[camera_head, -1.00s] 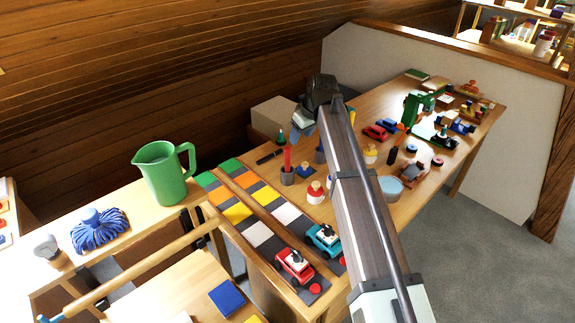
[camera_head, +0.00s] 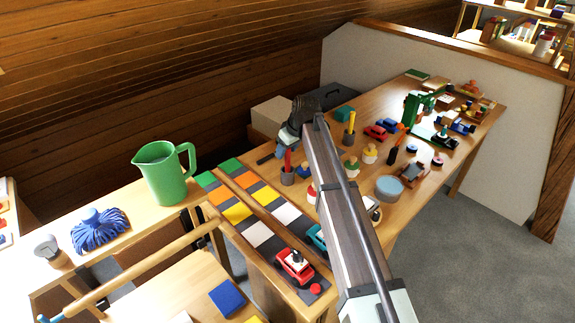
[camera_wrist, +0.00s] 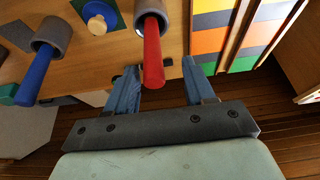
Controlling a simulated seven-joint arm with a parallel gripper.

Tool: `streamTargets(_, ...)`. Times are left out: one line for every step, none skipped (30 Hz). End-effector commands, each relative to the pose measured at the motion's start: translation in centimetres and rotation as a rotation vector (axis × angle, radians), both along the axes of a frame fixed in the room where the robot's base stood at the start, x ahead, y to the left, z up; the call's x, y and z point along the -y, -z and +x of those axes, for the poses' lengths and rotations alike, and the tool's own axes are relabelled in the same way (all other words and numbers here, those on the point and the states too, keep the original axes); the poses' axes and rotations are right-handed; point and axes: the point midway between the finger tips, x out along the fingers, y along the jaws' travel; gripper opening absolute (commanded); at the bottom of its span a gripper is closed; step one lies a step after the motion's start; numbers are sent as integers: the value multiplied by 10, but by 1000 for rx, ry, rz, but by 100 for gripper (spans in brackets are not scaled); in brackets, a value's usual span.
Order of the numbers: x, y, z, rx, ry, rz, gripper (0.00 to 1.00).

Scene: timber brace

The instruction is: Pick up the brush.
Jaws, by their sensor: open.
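A red handle (camera_head: 288,160) stands in a grey cup (camera_head: 287,177) on the long table. In the wrist view the red handle (camera_wrist: 153,55) rises from the grey cup (camera_wrist: 150,12) toward the camera. My gripper (camera_head: 288,138) is open and empty, just behind the cup in the head view. In the wrist view the red handle shows between the two blue fingers of my gripper (camera_wrist: 161,70), with space on both sides. No bristles show on it, so I cannot tell whether it is the brush. A blue fringed head (camera_head: 98,232) lies on the left table.
A blue handle (camera_wrist: 36,75) stands in another grey cup (camera_wrist: 52,35). A wooden knob (camera_wrist: 97,18) sits between the cups. A dark stick (camera_head: 267,157) lies left of the red handle. A green jug (camera_head: 163,175) and toy cars (camera_head: 294,264) stand nearby.

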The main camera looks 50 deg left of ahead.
Motion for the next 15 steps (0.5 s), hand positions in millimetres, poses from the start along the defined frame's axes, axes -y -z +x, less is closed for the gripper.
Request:
streamTargets(-1,5,1,-1,0,-1,53)
streamTargets(-2,8,2,-1,1,-2,53)
streamTargets(-3,13,3,-1,1,-2,53)
streamTargets(-4,16,4,-1,0,-2,53)
streamTargets(-4,20,5,-1,0,-2,53)
streamTargets(-6,25,7,-1,0,-1,53)
streamTargets(-7,29,8,-1,0,-1,53)
streamTargets(-9,33,7,-1,0,-2,53)
streamTargets(-11,38,7,-1,0,-2,53)
streamTargets(-12,41,7,-1,0,-2,53)
streamTargets(-13,43,7,0,0,-1,53)
streamTargets(-13,44,7,0,0,-1,53)
streamTargets(-14,45,7,1,0,0,53)
streamTargets(-14,46,7,1,1,0,53)
streamTargets(-14,46,7,1,1,0,53)
